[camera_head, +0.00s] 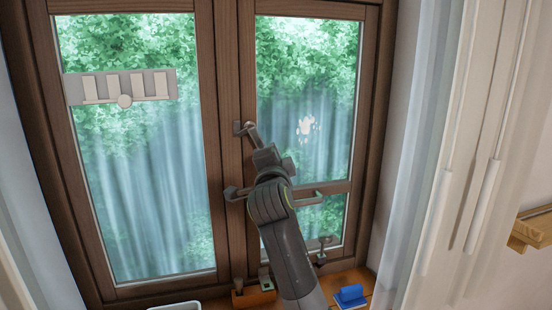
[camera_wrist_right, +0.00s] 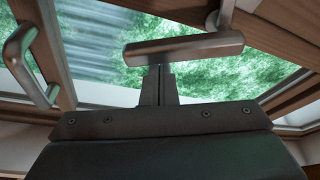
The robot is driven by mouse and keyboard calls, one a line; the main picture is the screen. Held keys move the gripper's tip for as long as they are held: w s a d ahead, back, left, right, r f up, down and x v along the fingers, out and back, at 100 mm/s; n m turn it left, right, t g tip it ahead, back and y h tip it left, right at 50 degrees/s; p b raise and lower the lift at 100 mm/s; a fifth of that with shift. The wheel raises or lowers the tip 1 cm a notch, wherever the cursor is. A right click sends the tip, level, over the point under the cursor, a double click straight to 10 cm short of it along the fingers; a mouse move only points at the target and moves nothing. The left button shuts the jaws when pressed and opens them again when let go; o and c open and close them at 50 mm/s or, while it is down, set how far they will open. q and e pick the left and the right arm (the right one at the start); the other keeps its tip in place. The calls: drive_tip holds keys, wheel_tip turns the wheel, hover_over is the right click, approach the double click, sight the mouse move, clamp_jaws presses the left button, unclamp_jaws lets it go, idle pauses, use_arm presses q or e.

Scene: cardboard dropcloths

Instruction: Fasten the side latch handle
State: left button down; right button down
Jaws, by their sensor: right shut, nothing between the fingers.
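A metal latch handle (camera_head: 238,127) is on the middle wooden upright of the window, high up. My right gripper (camera_head: 251,132) reaches up from below with its fingertips at this handle. In the right wrist view the handle's grey bar (camera_wrist_right: 190,49) lies crosswise just beyond the fingertips (camera_wrist_right: 158,72) of my gripper. The fingers are together with nothing between them; I cannot tell whether they touch the bar. A second handle (camera_head: 232,194) sits lower on the upright, left of my arm. A grey handle also shows at the left of the wrist view (camera_wrist_right: 20,52). My left gripper is out of view.
Another handle (camera_head: 308,199) is on the right sash's crossbar, and a small fitting (camera_head: 322,250) is below. The sill holds a blue object (camera_head: 350,296) and a brown box (camera_head: 254,297). Curtains (camera_head: 445,150) hang at right. A wooden shelf (camera_head: 536,229) projects far right.

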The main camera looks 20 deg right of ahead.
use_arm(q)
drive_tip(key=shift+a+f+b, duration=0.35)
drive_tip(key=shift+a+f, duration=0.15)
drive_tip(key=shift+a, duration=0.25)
use_arm(e)
drive_tip(key=shift+a+f+m+g, duration=0.25)
drive_tip(key=shift+a+f+m, duration=0.1)
drive_tip(key=shift+a+m, duration=0.5)
drive_tip(key=shift+a+f+m+g, duration=0.3)
drive_tip(key=shift+a+m, duration=0.35)
drive_tip(key=shift+m, duration=0.4)
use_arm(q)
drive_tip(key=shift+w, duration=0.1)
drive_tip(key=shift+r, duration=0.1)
use_arm(e)
drive_tip(key=shift+d, duration=0.1)
